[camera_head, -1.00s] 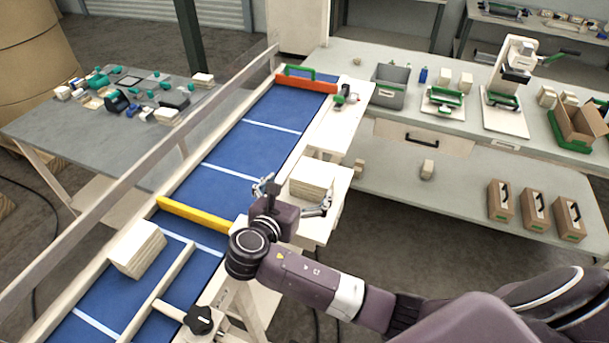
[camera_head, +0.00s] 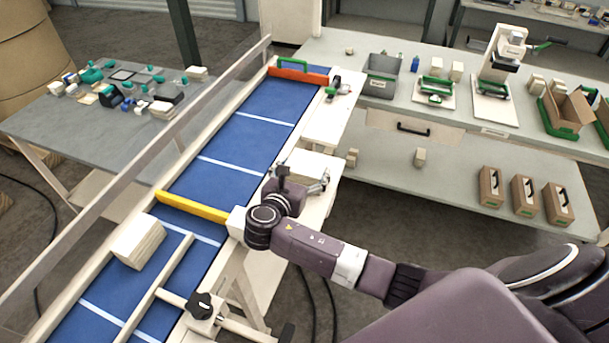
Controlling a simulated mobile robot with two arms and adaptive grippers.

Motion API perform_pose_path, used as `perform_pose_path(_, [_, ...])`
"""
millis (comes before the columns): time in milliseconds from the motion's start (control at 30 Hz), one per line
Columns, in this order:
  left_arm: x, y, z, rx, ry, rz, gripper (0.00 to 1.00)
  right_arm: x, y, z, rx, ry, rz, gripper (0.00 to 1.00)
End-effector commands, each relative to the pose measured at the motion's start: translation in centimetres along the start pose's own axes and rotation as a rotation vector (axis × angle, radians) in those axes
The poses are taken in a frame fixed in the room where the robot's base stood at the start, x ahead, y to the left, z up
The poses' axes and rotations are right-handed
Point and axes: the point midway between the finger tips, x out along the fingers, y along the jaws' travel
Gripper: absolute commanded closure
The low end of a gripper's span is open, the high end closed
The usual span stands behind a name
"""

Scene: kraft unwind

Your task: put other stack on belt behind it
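One stack of pale sheets (camera_head: 139,241) sits on the blue belt (camera_head: 232,147), at the near left, on the near side of the yellow bar (camera_head: 191,207). The other pale stack (camera_head: 314,163) lies on a small light side table (camera_head: 318,205) to the right of the belt. My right gripper (camera_head: 298,178) is at the near side of this stack, low over the side table. Its right finger is spread outward beside the stack; its left finger is mostly hidden, and contact cannot be told. My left gripper is out of view.
A red-orange bar (camera_head: 298,76) with a green handle crosses the belt's far end. A grey workbench (camera_head: 385,130) stands at the right. The belt between the yellow and red-orange bars is clear.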

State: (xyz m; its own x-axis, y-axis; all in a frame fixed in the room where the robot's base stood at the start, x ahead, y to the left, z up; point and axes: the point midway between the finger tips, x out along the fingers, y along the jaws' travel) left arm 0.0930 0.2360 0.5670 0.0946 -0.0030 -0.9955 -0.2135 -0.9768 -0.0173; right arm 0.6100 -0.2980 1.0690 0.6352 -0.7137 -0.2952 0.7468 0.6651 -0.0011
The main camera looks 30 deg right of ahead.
Motion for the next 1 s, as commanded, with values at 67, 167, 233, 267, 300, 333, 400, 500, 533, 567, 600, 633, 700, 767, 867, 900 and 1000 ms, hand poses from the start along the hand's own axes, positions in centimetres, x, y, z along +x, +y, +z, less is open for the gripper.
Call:
perform_pose_path(67, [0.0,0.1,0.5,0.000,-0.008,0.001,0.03,0.0,0.0,0.0,0.000,0.001,0.001,0.33])
perform_pose_path(167, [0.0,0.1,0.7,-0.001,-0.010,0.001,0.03,0.0,0.0,0.0,0.000,0.001,0.001,0.44])
perform_pose_path(233, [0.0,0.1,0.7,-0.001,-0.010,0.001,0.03,0.0,0.0,0.0,0.001,0.000,0.001,0.48])
perform_pose_path(267, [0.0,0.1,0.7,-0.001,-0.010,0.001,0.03,0.0,0.0,0.0,0.001,0.000,0.001,0.52])
perform_pose_path(300, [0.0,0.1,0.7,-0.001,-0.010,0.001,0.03,0.0,0.0,0.0,0.001,0.000,0.001,0.53])
perform_pose_path(333, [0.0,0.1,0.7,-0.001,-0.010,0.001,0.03,0.0,0.0,0.0,0.001,0.000,0.001,0.53])
perform_pose_path(400, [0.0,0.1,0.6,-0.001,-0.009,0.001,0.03,0.0,0.0,0.0,0.001,0.000,0.001,0.53])
perform_pose_path(500, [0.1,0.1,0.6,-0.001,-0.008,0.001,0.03,-0.1,0.1,0.2,0.002,-0.001,0.001,0.53])
perform_pose_path(533, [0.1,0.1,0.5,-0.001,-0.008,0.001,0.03,-0.1,0.1,0.4,0.003,-0.001,0.001,0.53])
perform_pose_path(567, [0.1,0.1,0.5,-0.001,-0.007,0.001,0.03,-0.2,0.1,0.5,0.003,-0.001,0.001,0.53])
perform_pose_path(600, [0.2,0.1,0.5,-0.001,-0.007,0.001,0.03,-0.2,0.1,0.8,0.004,-0.002,0.002,0.53])
perform_pose_path(633, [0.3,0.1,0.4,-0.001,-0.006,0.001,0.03,-0.3,0.1,1.1,0.003,-0.002,0.002,0.53])
perform_pose_path(700, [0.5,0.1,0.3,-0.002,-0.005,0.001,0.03,-0.6,0.1,1.9,0.005,-0.003,0.003,0.53])
perform_pose_path(767, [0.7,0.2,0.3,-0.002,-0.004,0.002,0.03,-0.9,0.1,2.8,0.007,-0.002,0.003,0.53])
perform_pose_path(867, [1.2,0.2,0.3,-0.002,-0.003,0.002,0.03,-1.6,0.1,5.1,0.010,-0.003,0.004,0.53])
perform_pose_path(900, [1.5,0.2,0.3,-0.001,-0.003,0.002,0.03,-1.9,0.1,6.2,0.010,-0.004,0.005,0.53])
perform_pose_path(1000, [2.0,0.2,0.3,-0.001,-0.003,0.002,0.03,-2.7,0.1,9.0,0.011,-0.004,0.005,0.53])
